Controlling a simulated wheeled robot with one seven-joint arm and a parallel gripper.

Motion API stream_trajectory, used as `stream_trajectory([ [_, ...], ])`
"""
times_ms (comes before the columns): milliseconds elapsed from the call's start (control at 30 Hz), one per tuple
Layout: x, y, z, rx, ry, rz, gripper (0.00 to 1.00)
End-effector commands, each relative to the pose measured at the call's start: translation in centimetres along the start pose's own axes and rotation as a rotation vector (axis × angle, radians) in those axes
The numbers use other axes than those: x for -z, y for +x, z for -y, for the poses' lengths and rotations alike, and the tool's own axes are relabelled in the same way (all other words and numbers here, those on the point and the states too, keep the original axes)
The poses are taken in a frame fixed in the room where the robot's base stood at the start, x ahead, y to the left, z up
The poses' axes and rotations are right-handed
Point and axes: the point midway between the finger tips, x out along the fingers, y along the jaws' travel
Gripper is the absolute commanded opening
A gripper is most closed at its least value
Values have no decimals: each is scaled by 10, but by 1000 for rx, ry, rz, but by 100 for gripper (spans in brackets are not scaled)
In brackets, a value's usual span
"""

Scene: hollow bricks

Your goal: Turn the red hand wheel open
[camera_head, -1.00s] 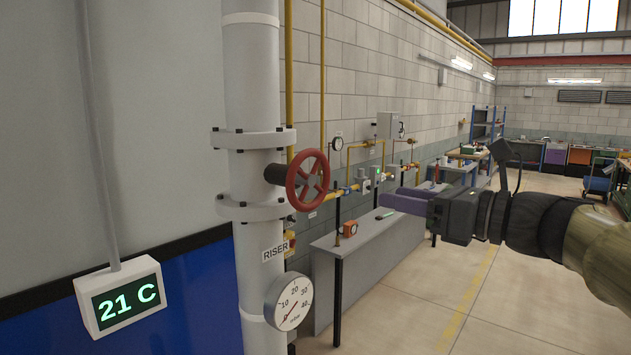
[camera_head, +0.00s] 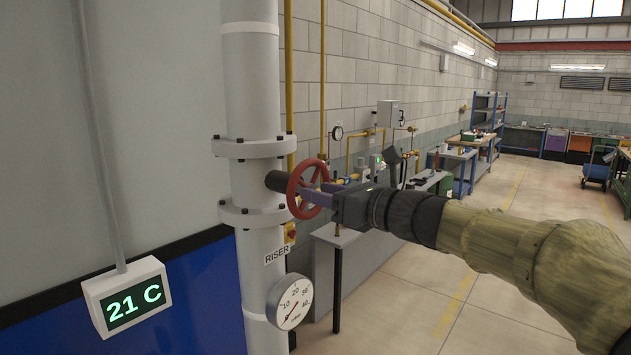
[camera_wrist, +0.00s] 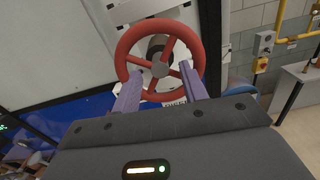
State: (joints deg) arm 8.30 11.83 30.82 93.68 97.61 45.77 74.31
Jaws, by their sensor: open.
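The red hand wheel (camera_head: 308,190) sits on a dark stem on the white vertical pipe (camera_head: 252,100), between two bolted flanges. In the wrist view the wheel (camera_wrist: 160,60) shows face-on, with spokes and a grey hub. My gripper (camera_head: 312,197) reaches in from the right, its purple fingers at the wheel. In the wrist view the gripper (camera_wrist: 160,92) is open, with one finger on each side of the wheel's lower part. The rim's lower part shows between the fingers. I cannot tell whether the fingers touch the rim.
A round dial gauge (camera_head: 289,301) and a RISER label (camera_head: 276,254) are on the pipe below the wheel. A display reading 21 C (camera_head: 125,297) is at the left. A grey bench (camera_head: 350,262) stands behind my arm. Open floor lies to the right.

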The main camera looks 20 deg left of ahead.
Motion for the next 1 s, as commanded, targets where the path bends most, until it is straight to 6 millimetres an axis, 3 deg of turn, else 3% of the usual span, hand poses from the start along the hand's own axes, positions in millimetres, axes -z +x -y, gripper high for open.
stream_trajectory([
  [200, -1, 22, 0, 0, 2, 0, 43],
  [467, 0, 24, 0, 0, 0, 0, 43],
  [567, 0, 24, 0, 0, 0, 0, 30],
  [700, 0, 23, 0, 1, 0, 0, 2],
  [1000, 1, 22, 2, 3, -15, 0, 0],
])
